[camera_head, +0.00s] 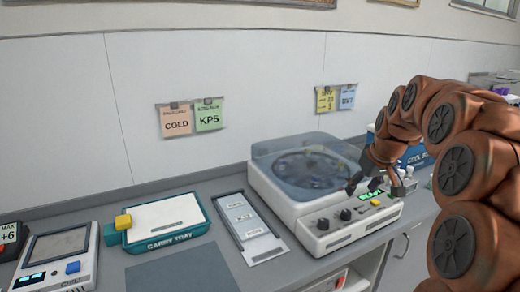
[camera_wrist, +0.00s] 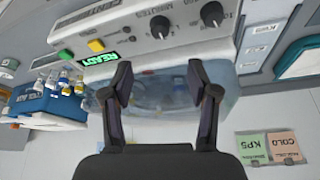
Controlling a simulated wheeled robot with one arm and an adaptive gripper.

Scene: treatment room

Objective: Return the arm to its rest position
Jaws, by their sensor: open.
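My arm (camera_head: 455,150) is brown and curves in from the right side of the head view. My gripper (camera_head: 362,182) is at its end, above the front control panel of a white centrifuge (camera_head: 325,225) with a clear lid. In the wrist view my gripper (camera_wrist: 160,80) is open, with its two dark fingers apart and nothing between them. Behind the fingers are the centrifuge's lid (camera_wrist: 180,105), its two dark knobs and a green READY display (camera_wrist: 100,60). Whether the fingers touch the centrifuge cannot be told.
A blue cooler (camera_head: 415,157) and several small vials (camera_head: 402,183) stand right of the centrifuge. Left of it are a grey panel (camera_head: 250,228), a teal carry tray (camera_head: 195,230) with a yellow block, and a chill unit (camera_head: 60,262). Paper notes (camera_head: 190,118) hang on the wall.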

